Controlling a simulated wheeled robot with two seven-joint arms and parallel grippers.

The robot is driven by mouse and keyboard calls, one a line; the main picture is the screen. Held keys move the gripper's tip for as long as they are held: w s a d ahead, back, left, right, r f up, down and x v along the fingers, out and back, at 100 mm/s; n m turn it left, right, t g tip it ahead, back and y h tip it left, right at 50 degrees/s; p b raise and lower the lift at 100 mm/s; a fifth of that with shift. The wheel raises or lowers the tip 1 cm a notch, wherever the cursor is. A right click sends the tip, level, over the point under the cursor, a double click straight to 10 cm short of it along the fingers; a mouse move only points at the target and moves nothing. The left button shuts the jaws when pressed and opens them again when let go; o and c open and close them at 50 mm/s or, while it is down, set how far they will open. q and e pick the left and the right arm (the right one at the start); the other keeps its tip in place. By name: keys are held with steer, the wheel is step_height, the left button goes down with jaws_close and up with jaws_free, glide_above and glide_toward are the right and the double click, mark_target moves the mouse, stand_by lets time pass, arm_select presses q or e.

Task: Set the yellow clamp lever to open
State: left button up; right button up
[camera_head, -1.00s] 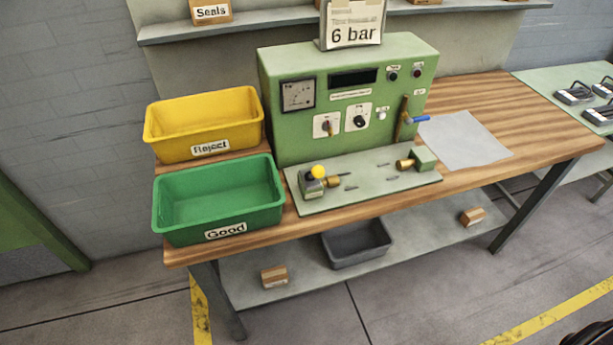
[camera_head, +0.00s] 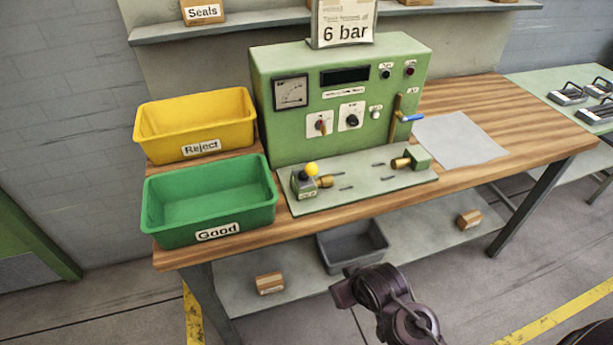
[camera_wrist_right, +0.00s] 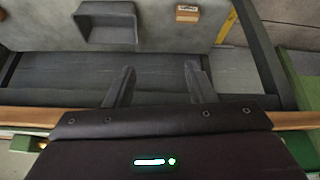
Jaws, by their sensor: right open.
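The yellow clamp lever shows as a yellow ball knob (camera_head: 311,169) on a small grey-green clamp block (camera_head: 302,184), at the left end of the flat fixture plate (camera_head: 345,194) in front of the green test panel. The lever's exact angle is too small to tell. A brass fitting (camera_head: 325,182) sits beside the block. My right gripper (camera_wrist_right: 160,78) is open and empty in the right wrist view, with its two fingers apart above the lower shelf area. In the head view a dark part of my right arm is at bottom centre, well below and right of the clamp. My left gripper is not in view.
A green Good bin (camera_head: 209,202) and a yellow Reject bin (camera_head: 195,125) stand left of the plate. The green panel (camera_head: 340,100) rises behind it, with a blue-handled valve (camera_head: 410,118) at its right. A grey tray (camera_head: 352,246) sits on the lower shelf. The wooden bench front is clear.

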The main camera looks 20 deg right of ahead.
mark_target(316, 172)
steer(key=w+r+t+y, duration=0.1)
steer(key=w+r+t, duration=0.2)
steer(key=w+r, duration=0.2)
steer(key=w+r+t+y, duration=0.2)
steer(key=w+r+t, duration=0.2)
steer(key=w+r, duration=0.1)
steer(key=w+r+n+t+y, duration=0.1)
steer(key=w+r+t+y, duration=0.1)
steer(key=w+r+t, duration=0.2)
steer(key=shift+w+a+r, duration=0.2)
steer(key=shift+w+r, duration=0.85)
steer(key=shift+r, duration=0.1)
steer(key=shift+w+a+r, duration=0.1)
steer(key=shift+w, duration=0.2)
steer(key=p+x, duration=0.1)
steer(key=x, duration=0.6)
steer(key=shift+c, duration=0.3)
jaws_close()
